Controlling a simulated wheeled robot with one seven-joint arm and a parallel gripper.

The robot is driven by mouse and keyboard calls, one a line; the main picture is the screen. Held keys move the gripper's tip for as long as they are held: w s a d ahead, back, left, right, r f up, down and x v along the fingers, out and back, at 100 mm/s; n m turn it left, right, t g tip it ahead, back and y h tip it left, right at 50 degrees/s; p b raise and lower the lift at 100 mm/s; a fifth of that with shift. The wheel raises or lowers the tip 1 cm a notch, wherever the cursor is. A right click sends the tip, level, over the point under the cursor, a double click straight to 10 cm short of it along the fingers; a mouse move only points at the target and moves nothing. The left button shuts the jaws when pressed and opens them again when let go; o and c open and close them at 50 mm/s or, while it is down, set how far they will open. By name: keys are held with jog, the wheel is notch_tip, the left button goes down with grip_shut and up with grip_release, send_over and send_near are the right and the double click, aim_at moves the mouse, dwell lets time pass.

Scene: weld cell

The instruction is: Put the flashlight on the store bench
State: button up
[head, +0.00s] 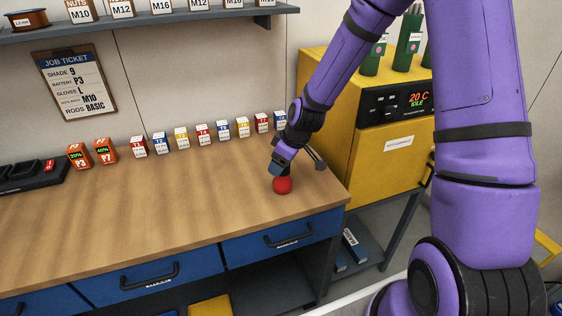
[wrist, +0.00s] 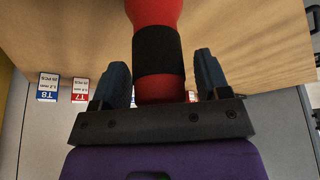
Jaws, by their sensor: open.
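The flashlight (wrist: 157,52), red with a black band, lies between the two spread fingers of my gripper (wrist: 162,76) in the wrist view. A gap shows between it and each finger. In the head view only its rounded red end (head: 283,185) shows below my gripper (head: 285,165), at the right end of the wooden bench (head: 170,215). It appears to rest on the bench top; the exact contact is hidden. My gripper is open around the flashlight. The rest of the flashlight is hidden by the gripper in the head view.
A row of small labelled boxes (head: 201,134) stands along the back of the bench. Orange battery packs (head: 79,155) and a black charger (head: 30,175) are at the left. A yellow cabinet (head: 375,140) stands just right of the bench. The bench's middle and front are clear.

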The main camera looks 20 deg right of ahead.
jog(key=v, duration=1.2)
jog(key=s+d+r+m+t+h, duration=0.1)
jog(key=s+r+m, duration=0.3)
jog(key=s+r, duration=0.6)
jog(key=s+d+r+m+t+h, duration=0.1)
jog(key=s+d+r+m+h, duration=0.1)
jog(key=s+r+m, duration=0.3)
jog(key=s+r, duration=0.4)
jog(key=s, duration=0.7)
jog(key=shift+s+d+r, duration=0.25)
jog(key=shift+d+r, duration=0.15)
